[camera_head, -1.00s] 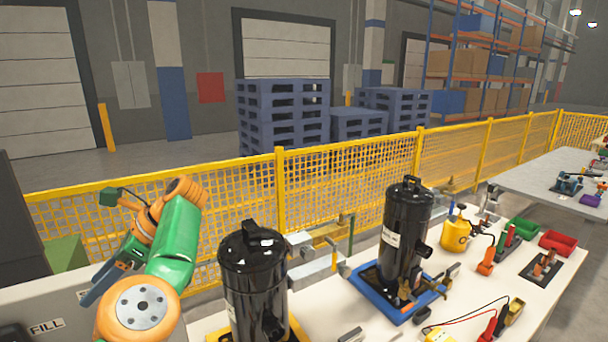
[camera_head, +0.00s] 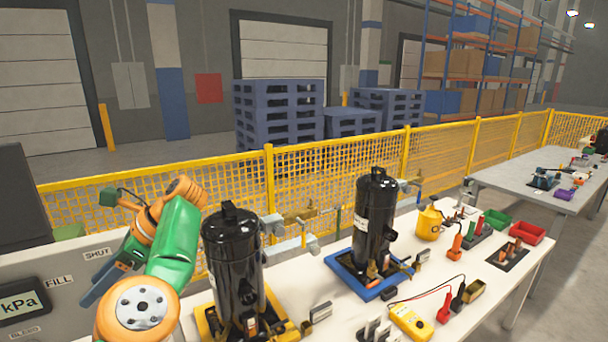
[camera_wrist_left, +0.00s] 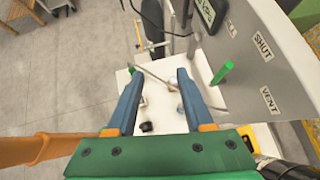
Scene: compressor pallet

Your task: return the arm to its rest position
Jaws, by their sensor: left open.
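My left arm (camera_head: 175,245) comes in at the lower left of the head view, folded upward, orange and green. My left gripper (camera_head: 98,285) shows there as blue-grey fingers pointing down and left, in front of the grey panel. In the left wrist view the left gripper (camera_wrist_left: 153,85) has its two blue fingers apart, with nothing between them. Below the fingers in that view is a white surface (camera_wrist_left: 165,120) with small dark fittings. My right gripper is not in view.
Two black compressors (camera_head: 235,255) (camera_head: 374,220) stand on the white table (camera_head: 335,290), right of my left arm. The panel with a kPa gauge (camera_head: 20,303) is close on the left. A yellow mesh fence (camera_head: 330,165) runs behind.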

